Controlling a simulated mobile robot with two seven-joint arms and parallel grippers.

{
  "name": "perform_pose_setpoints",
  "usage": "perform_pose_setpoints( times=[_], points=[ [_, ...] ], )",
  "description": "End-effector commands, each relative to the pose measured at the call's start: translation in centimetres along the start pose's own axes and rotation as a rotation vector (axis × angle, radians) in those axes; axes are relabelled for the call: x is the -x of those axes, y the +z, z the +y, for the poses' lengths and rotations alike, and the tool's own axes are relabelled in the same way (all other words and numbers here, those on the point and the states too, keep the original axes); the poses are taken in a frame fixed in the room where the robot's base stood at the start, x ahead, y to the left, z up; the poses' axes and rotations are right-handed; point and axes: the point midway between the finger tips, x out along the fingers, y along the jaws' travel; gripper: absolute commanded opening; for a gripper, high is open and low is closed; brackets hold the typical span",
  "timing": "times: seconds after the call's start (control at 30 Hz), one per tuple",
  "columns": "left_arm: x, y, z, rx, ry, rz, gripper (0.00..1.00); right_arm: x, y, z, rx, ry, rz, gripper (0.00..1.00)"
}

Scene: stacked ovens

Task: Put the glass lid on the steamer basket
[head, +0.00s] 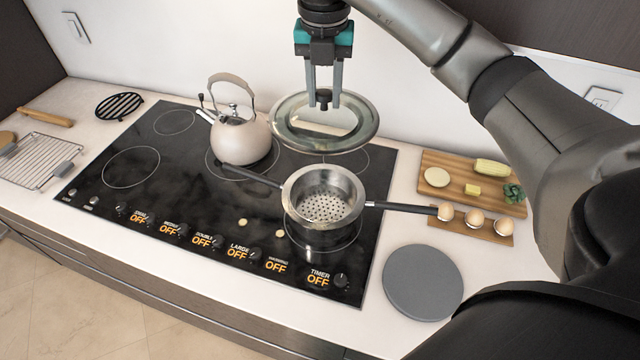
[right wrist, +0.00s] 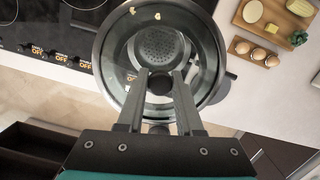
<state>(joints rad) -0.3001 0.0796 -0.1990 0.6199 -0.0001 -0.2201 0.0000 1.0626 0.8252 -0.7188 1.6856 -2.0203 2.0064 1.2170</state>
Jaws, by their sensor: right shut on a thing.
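The glass lid (head: 300,132) is a clear round disc with a metal rim and a dark knob on top. My right gripper (head: 323,100) is shut on that knob and holds the lid in the air, behind and above the steamer basket. The steamer basket (head: 325,205) is a metal pan with a perforated bottom, sitting on the front right burner, its inside open. In the right wrist view the lid (right wrist: 208,65) fills the middle below the fingers (right wrist: 160,85), and the perforated bottom (right wrist: 160,45) shows through the glass. My left gripper is not in view.
A beige kettle (head: 242,138) stands on the cooktop (head: 200,225), left of the lid. A long handle (head: 405,208) reaches right toward eggs on a wooden holder (head: 485,233). A cutting board (head: 455,200) with food and a grey round mat (head: 423,282) lie on the right counter.

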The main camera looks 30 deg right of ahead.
Motion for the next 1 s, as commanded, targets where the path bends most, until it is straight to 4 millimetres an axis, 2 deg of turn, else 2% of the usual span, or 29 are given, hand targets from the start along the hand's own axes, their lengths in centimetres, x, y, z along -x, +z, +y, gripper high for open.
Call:
perform_pose_setpoints(
  times=[0.07,0.17,0.37,0.6,0.7,1.0],
  points=[
    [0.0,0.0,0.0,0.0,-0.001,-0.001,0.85,-0.3,0.0,0.0,-0.026,-0.003,0.002,0.0],
    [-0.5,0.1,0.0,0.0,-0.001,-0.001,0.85,-1.9,-0.2,0.0,-0.032,-0.004,0.005,0.0],
    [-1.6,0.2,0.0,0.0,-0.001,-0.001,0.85,-6.3,-0.8,-0.1,-0.03,-0.004,0.007,0.0],
    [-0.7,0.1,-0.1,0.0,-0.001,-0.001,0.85,-12.2,-1.6,-0.1,-0.03,-0.006,0.006,0.0],
    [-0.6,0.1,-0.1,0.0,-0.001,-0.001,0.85,-14.0,-1.7,-0.1,-0.029,-0.005,0.003,0.0],
    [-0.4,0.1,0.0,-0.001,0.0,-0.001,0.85,-17.2,-2.1,-0.1,-0.029,-0.005,0.003,0.0]
  ],
)
